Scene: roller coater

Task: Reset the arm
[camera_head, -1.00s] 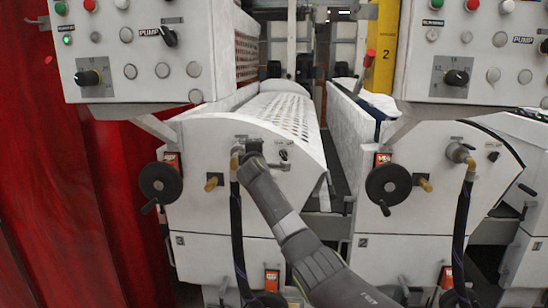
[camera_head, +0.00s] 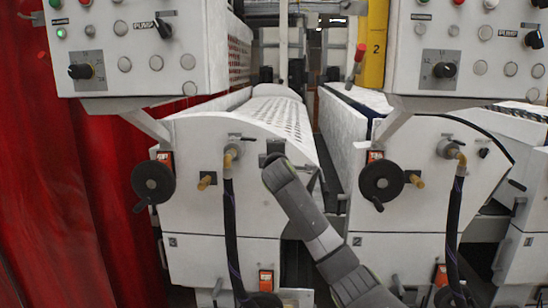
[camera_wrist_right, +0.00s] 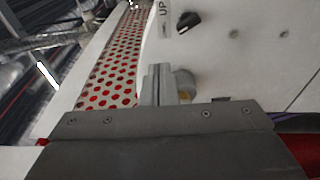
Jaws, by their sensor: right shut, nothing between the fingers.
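My right arm reaches up from the bottom right in the head view. Its gripper (camera_head: 272,160) is in front of the left white coater unit (camera_head: 195,222), just right of the pipe fitting (camera_head: 231,152) with the dark hose (camera_head: 232,235). The fingertips are small and partly hidden by the wrist there. In the right wrist view the grey fingers (camera_wrist_right: 157,84) are together, with nothing seen between them. The fitting (camera_wrist_right: 185,84) shows right behind them; contact cannot be judged. A black knob (camera_wrist_right: 188,22) by an UP label is above. My left gripper is not in view.
Two control panels (camera_head: 195,55) with knobs and buttons overhang the units. Black handwheels (camera_head: 153,182) and a second hose (camera_head: 453,230) stick out in front. A red curtain-like surface (camera_head: 60,170) is at left. A narrow gap separates the units.

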